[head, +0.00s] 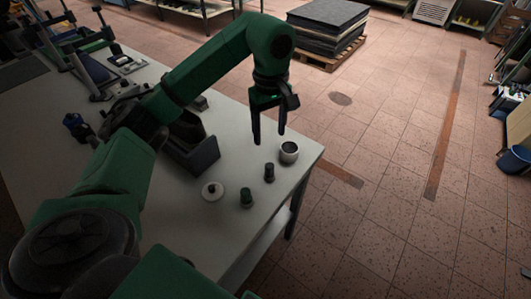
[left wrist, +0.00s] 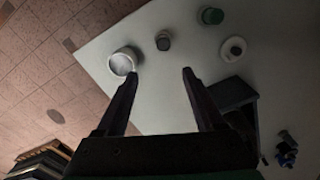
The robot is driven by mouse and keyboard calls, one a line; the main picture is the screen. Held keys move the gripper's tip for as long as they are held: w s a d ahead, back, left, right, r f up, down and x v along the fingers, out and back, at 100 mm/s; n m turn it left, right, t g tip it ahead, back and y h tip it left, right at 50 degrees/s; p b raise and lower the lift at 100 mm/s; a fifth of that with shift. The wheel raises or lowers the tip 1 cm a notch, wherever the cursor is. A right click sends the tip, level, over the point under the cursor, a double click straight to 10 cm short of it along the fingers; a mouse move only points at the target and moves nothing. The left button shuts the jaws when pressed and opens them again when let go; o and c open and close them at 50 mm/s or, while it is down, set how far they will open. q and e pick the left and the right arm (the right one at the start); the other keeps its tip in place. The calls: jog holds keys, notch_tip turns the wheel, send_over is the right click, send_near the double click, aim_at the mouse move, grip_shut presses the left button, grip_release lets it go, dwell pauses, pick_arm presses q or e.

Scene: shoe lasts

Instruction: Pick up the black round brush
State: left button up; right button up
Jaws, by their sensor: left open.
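A small dark upright piece (head: 269,173), which looks like the black round brush, stands near the table's right edge. It also shows in the left wrist view (left wrist: 163,41), beyond the fingertips and roughly in line with the gap between them. My left gripper (head: 269,138) points down above the table with its fingers apart and nothing between them. It also shows in the left wrist view (left wrist: 160,73). The gripper is apart from the brush. My right gripper is not in view.
A pale cup (head: 289,152) stands beside the brush at the table corner. A green jar (head: 246,199) and a white disc with a dark knob (head: 213,192) stand on the brush's other side. A dark bin (head: 197,158) lies behind them on the pale table (head: 235,235).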

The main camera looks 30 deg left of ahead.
pick_arm(q)
jog(key=p, duration=0.1)
send_over(270, 165)
jog(key=f, duration=0.3)
jog(key=s+f, duration=0.1)
jog(key=f, duration=0.1)
jog(key=shift+d, duration=0.4)
jog(key=f, duration=0.1)
jog(key=w+a+f+p, duration=0.1)
jog(key=shift+f, duration=0.3)
notch_tip(270, 165, down, 4)
jog(key=shift+f+p, duration=0.15)
jog(key=shift+p, duration=0.85)
jog(key=shift+d+f, duration=0.1)
jog(key=shift+f, duration=0.2)
jog(key=shift+c, duration=0.3)
jog(key=shift+f, duration=0.1)
jog(key=c, duration=1)
grip_shut()
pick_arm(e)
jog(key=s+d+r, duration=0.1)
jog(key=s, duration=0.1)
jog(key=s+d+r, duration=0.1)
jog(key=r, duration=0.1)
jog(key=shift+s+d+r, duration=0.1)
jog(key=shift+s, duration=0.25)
